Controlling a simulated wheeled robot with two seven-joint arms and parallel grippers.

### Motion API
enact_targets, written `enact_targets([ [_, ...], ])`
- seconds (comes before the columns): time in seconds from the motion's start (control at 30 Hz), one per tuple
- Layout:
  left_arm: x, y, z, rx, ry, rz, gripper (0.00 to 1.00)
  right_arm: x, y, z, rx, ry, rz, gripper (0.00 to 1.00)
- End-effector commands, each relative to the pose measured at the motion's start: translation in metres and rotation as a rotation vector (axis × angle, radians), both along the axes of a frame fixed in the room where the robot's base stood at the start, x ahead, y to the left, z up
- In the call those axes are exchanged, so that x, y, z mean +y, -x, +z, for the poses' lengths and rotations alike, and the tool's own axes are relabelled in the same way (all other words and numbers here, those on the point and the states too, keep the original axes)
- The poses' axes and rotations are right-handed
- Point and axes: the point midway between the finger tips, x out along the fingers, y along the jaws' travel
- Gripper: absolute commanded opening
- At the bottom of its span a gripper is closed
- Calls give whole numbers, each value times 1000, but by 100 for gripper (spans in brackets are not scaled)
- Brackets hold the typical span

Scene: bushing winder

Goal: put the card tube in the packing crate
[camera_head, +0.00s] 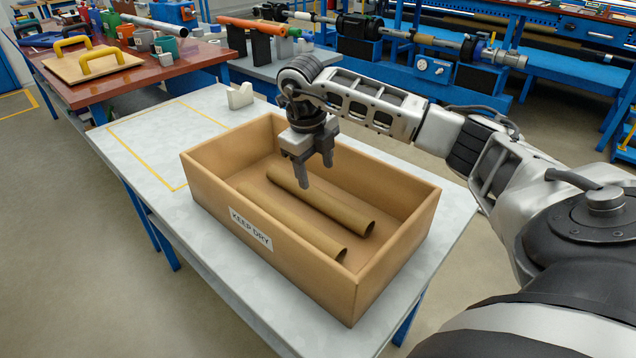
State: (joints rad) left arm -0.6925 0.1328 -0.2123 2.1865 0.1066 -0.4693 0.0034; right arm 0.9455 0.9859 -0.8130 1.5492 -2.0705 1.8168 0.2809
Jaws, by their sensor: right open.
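The packing crate (310,262) is an open brown box with a "KEEP DRY" label, standing on a pale table. Two brown card tubes lie inside it, roughly side by side along its length. One card tube (330,203) lies nearer the middle; the other card tube (292,224) lies by the labelled wall. I cannot tell which of the two the task means. My right gripper (317,179) hangs over the crate, fingers pointing down, open and empty, above the tubes. It partly covers the far part of the middle tube. My left gripper is not in view.
The pale table (150,150) has a yellow-taped outline and free room left of the crate. A small light block (240,95) stands behind the crate. A red-brown bench (120,75) with a yellow-handled board and several cups is at back left. Blue machinery (430,70) stands behind.

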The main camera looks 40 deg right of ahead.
Motion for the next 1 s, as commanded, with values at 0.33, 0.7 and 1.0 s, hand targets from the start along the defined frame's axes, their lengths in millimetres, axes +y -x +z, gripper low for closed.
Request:
enact_targets([
  [0.33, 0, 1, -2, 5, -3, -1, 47, 8, 1, 49, -1, -1, 0, 57],
  [0.7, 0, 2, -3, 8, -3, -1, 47, 9, 1, 52, 0, -1, 0, 57],
  [1.0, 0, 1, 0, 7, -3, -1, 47, 9, 1, 55, 0, 0, 0, 57],
])
